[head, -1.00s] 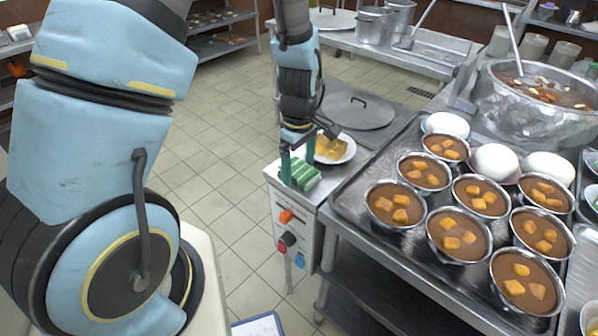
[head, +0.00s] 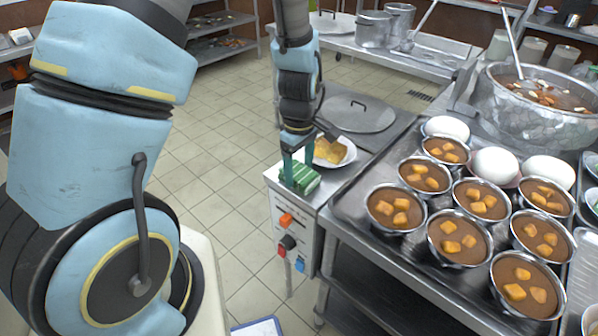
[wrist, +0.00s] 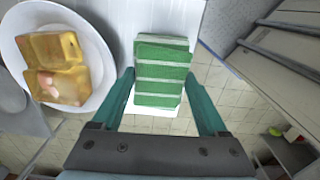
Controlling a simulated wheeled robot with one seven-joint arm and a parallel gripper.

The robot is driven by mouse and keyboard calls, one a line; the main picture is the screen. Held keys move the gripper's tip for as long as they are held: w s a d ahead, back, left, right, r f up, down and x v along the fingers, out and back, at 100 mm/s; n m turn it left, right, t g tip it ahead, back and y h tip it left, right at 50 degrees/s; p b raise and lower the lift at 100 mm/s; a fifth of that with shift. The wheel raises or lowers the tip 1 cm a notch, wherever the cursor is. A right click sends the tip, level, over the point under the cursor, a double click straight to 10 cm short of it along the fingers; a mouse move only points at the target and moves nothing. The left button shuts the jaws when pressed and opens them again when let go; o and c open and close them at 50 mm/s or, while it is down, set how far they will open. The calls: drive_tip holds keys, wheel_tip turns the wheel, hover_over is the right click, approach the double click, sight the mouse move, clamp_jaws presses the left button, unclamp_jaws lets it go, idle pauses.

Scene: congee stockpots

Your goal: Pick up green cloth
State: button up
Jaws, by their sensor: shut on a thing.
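The green cloth (head: 303,180) is a folded green bundle with pale stripes. It is at the left front corner of the steel counter unit, above the knobs. In the wrist view the cloth (wrist: 161,72) lies between the two teal fingers. My gripper (head: 299,172) points down and is shut on the cloth; its fingertips also show in the wrist view (wrist: 165,80). The cloth's underside is hidden, so I cannot tell if it still touches the counter.
A white plate (wrist: 103,88) with yellow food is close beside the cloth. Behind it is a round lid (head: 357,112). A tray (head: 352,206) with several bowls of brown congee stands to the right. Open tiled floor (head: 215,150) lies to the left.

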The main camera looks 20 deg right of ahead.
sight(299, 171)
wheel_tip(299, 171, up, 10)
drive_tip(key=b, duration=0.1)
idle(0.4)
drive_tip(key=shift+f, duration=0.1)
